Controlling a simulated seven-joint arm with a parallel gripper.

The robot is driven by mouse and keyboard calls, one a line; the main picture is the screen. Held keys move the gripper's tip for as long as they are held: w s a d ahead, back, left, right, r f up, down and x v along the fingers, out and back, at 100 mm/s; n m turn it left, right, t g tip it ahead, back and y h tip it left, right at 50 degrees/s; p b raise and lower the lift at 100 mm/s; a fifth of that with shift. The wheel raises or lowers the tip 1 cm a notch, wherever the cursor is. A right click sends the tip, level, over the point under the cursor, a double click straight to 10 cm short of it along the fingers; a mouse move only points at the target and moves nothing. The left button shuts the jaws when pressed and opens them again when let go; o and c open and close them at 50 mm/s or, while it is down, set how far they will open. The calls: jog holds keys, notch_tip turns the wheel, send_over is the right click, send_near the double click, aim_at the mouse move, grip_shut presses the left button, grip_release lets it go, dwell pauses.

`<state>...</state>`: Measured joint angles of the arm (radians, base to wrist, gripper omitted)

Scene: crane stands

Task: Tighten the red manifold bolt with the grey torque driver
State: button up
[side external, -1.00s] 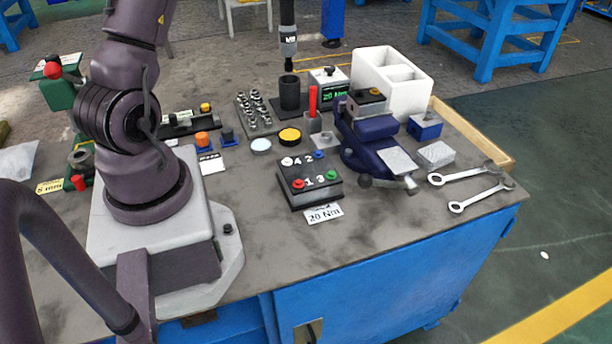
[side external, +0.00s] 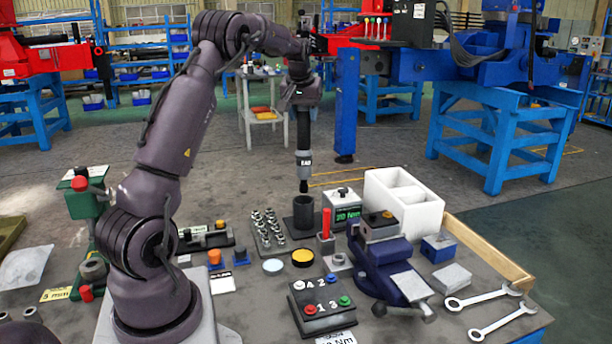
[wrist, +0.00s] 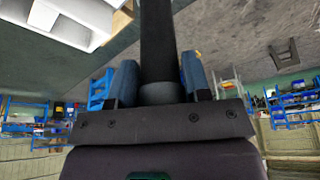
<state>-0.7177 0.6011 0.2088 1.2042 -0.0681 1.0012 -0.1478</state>
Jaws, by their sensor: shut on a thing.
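My gripper (side external: 302,104) is shut on the upper shaft of the torque driver (side external: 304,158), which hangs upright, dark with a grey band. In the wrist view the dark shaft (wrist: 158,45) stands between the two blue-grey fingers. The driver's tip appears just above the mouth of the black cylindrical holder (side external: 303,214); I cannot tell whether it is exactly over it. The manifold (side external: 325,318) is a black block at the front with numbered positions. Its red bolt (side external: 310,309) sits by number 1, with green, blue and white ones at the other positions.
A red-handled tool (side external: 326,225) stands right of the holder. A blue vise (side external: 385,265) is right of the manifold. Several sockets (side external: 268,230) stand left of the holder. A white bin (side external: 405,203) and a green-lit display box (side external: 343,212) are behind. Wrenches (side external: 490,305) lie right.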

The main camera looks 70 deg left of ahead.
jog(key=w+d+r+m, duration=0.15)
jog(key=d+r, duration=0.25)
jog(key=d, duration=0.7)
jog(key=w+d+r+m, duration=0.15)
jog(key=d+r, duration=0.25)
jog(key=d, duration=0.8)
jog(key=s+d+f+n+g, duration=0.1)
jog(key=s+d+f+n, duration=0.2)
jog(key=s+d, duration=0.3)
jog(key=s+d+f+n+g, duration=0.1)
jog(key=s+d+f+n, duration=0.2)
jog(key=s+d+n, duration=0.3)
jog(key=shift+s+d+f+y, duration=0.4)
jog(key=shift+s+d, duration=0.1)
jog(key=shift+d, duration=0.05)
jog(key=shift+f, duration=0.1)
jog(key=shift+f, duration=3.95)
